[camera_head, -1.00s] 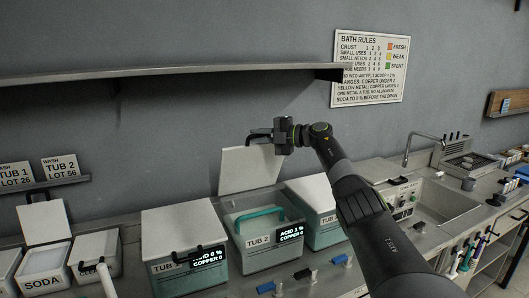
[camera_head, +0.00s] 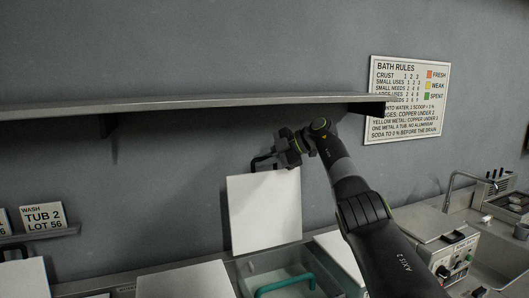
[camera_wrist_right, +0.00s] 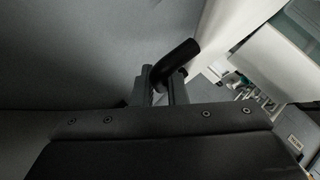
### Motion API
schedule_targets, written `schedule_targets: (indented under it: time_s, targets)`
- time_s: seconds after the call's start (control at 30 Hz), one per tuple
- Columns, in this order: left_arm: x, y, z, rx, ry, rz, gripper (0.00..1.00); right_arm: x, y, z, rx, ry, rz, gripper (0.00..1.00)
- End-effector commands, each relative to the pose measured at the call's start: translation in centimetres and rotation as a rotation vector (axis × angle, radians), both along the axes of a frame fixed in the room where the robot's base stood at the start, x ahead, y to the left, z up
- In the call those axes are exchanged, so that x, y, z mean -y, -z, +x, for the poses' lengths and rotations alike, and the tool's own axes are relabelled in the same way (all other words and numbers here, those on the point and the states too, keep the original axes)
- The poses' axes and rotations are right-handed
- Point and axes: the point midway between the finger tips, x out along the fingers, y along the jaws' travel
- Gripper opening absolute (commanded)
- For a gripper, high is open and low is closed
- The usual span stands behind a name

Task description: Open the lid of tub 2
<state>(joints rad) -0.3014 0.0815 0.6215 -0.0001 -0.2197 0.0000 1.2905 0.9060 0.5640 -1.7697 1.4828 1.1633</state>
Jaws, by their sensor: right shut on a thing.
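The white lid (camera_head: 264,212) of an open tub stands about upright at the tub's back edge in the head view. My right gripper (camera_head: 284,160) is at its top edge, shut on the black lid handle (camera_head: 262,160). In the right wrist view the black handle (camera_wrist_right: 176,62) sits between the two fingers (camera_wrist_right: 160,88). Below the lid, the tub's opening (camera_head: 250,268) shows with a teal handle (camera_head: 285,284) inside. The tub's front and label are outside the head view. My left gripper is not in view.
A long wall shelf (camera_head: 180,105) runs above the lid and gripper. A closed white tub lid (camera_head: 185,282) is to the left and another (camera_head: 342,250) to the right. A grey control box (camera_head: 450,255) and a sink (camera_head: 500,262) are farther right.

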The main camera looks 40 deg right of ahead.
Motion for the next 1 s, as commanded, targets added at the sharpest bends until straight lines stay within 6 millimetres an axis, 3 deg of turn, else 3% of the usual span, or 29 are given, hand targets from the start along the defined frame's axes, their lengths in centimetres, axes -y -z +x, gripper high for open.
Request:
schedule_targets:
  time_s: [0.57, 0.6, 0.73, 1.0]
  targets:
    - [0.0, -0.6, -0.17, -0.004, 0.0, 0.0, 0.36, -0.21, 0.84, -0.11, -0.036, -0.007, 0.004, 0.0]
    - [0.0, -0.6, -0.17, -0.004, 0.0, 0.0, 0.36, -0.22, 0.85, -0.12, -0.036, -0.007, 0.004, 0.15]
    - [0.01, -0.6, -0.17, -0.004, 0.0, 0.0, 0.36, -0.22, 0.76, -0.11, -0.034, -0.006, 0.005, 0.32]
    - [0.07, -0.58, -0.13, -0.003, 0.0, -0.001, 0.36, -0.17, 0.68, -0.14, -0.033, -0.006, 0.006, 0.34]
